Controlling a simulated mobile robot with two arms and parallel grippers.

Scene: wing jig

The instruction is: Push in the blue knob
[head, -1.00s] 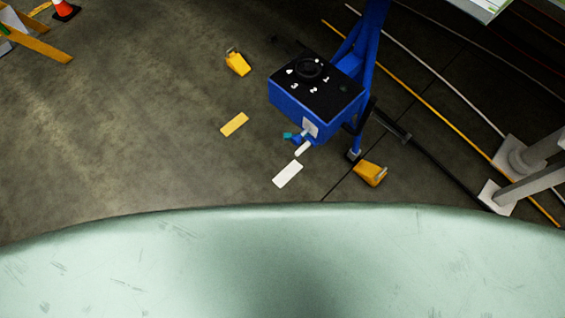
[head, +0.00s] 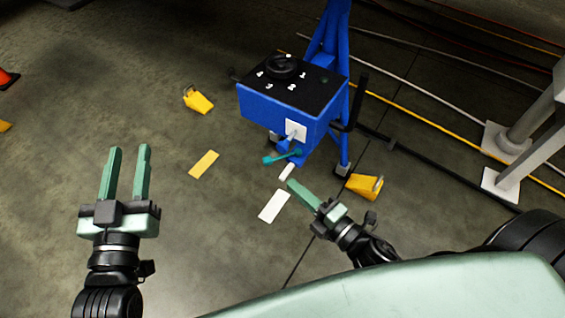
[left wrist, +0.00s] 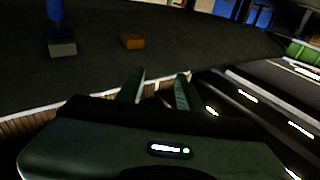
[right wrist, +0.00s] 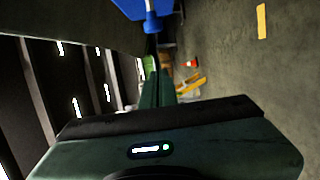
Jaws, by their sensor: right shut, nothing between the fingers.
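The blue knob (head: 285,146) sticks out from a white plate (head: 296,129) on the front of a blue box (head: 275,108). The knob also shows at the top of the right wrist view (right wrist: 152,22), beyond the fingertips. My right gripper (head: 290,182) is shut and empty, below and in front of the knob, apart from it. Its closed fingers also show in the right wrist view (right wrist: 157,75). My left gripper (head: 130,149) is open and empty, well left of the box; its parted fingers show in the left wrist view (left wrist: 160,73).
A teal bar (head: 283,157) and a white cylinder (head: 287,172) are just below the knob. The box's black top (head: 300,85) has a dial (head: 284,66). Yellow wedges (head: 199,101) (head: 364,186) lie on the floor at both sides. A blue post (head: 330,30) stands behind.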

